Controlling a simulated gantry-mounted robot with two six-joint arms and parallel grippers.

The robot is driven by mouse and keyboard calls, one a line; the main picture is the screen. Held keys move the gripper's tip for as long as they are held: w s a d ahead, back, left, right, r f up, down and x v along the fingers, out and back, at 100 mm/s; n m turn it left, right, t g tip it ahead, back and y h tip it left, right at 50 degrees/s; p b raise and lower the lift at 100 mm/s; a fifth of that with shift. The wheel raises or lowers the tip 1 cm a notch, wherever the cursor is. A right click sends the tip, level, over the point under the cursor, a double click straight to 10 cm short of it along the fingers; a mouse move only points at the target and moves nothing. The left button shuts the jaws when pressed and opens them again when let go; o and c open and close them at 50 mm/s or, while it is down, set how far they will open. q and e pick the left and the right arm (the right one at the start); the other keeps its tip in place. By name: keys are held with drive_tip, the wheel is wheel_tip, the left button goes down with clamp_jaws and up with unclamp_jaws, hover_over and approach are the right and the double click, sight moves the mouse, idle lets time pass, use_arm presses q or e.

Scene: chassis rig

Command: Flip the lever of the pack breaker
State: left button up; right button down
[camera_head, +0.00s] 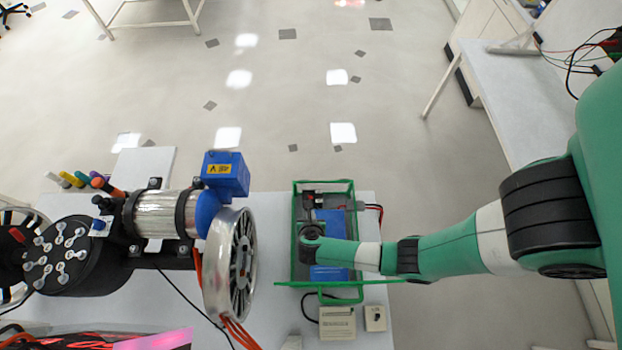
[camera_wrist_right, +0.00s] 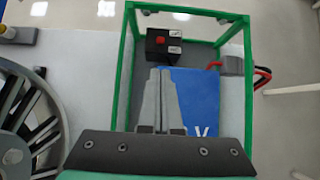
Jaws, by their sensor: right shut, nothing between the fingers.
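The pack breaker is a small black box (camera_wrist_right: 164,46) with a red part on its face and two small white labels. It sits at the far end of the green frame, and shows small and partly covered in the head view (camera_head: 309,199). My right gripper (camera_wrist_right: 160,70) is shut and empty, its fingertips just short of the breaker in the wrist view. In the head view the right gripper (camera_head: 310,217) points down into the frame. I cannot tell whether the tips touch the breaker, nor clearly see the lever's position. My left gripper is not in view.
The green frame (camera_head: 294,225) surrounds a blue pack (camera_wrist_right: 203,95), with its bars close around my gripper. Red and black cables (camera_wrist_right: 262,76) leave on the right. A motor with a spoked wheel (camera_head: 222,290) stands to the left. Small pale boxes (camera_head: 337,324) lie in front.

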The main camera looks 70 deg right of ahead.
sight(311, 197)
drive_tip(key=b+x, duration=0.9)
drive_tip(key=x, duration=0.1)
drive_tip(key=shift+f, duration=0.1)
drive_tip(key=shift+w+d+r+p, duration=0.1)
drive_tip(key=shift+d+r+p, duration=0.2)
drive_tip(key=shift+r+p, duration=0.25)
idle(0.5)
drive_tip(key=d+p, duration=0.1)
drive_tip(key=d+r+p, duration=0.1)
drive_tip(key=p, duration=0.1)
drive_tip(key=shift+w+d+r, duration=0.2)
drive_tip(key=shift+w, duration=0.2)
drive_tip(key=shift+f, duration=0.15)
drive_tip(key=shift+r+p, duration=0.75)
drive_tip(key=shift+r, duration=0.1)
